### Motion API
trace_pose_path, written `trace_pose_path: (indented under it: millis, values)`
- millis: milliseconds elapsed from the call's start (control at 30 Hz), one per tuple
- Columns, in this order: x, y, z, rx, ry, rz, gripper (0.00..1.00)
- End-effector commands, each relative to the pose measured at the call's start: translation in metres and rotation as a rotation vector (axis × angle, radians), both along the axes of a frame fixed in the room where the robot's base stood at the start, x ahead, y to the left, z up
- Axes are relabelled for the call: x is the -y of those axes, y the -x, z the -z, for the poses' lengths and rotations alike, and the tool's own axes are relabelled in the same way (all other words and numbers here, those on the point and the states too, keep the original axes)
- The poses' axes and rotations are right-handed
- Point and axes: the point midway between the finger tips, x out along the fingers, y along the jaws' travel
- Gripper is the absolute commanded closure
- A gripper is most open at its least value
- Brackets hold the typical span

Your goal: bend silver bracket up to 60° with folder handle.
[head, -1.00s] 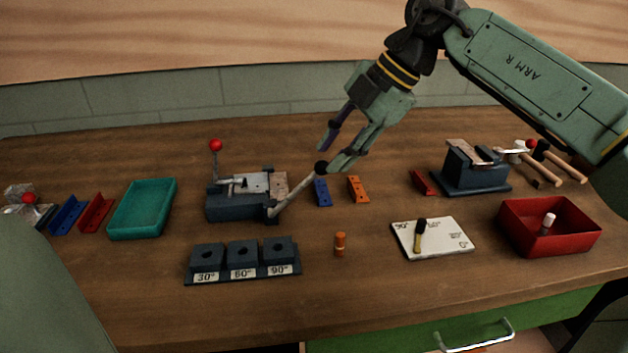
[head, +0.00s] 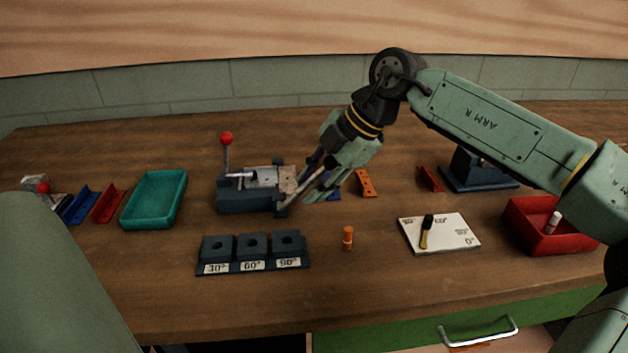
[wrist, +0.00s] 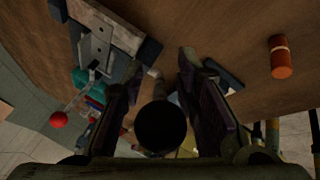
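The folder (head: 245,203) stands left of centre on the bench, with a red-knobbed lever (head: 226,139) upright on it. The silver bracket (head: 264,177) appears to lie flat on the folder; its holes show in the wrist view (wrist: 97,42). The folder handle (head: 287,205) reaches out from the folder's right side towards my gripper. My gripper (head: 302,190) is low at the handle. In the wrist view, the handle's black knob (wrist: 161,127) sits between my two spread fingers (wrist: 157,75). I cannot tell whether they touch it.
Angle blocks marked 30°, 60° and 90° (head: 252,266) stand in front of the folder. An orange cylinder (head: 348,238), orange bracket (head: 366,183) and partly hidden blue bracket (head: 335,196) are nearby. A teal tray (head: 155,200) is left; a white board (head: 440,246) and red bin (head: 520,238) are right.

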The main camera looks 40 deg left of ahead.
Motion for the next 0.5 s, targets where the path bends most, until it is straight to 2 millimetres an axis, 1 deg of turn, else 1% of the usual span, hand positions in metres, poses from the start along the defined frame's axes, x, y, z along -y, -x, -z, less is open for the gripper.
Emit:
trace_pose_path:
  millis: [33,367,500]
  values:
    - [0.0001,-0.0001,-0.0002,0.000,0.000,0.000,0.77]
    - [0.0000,-0.0002,-0.0005,0.000,0.000,0.000,0.99]
    - [0.0000,-0.0003,-0.0006,0.000,-0.001,0.000,1.00]
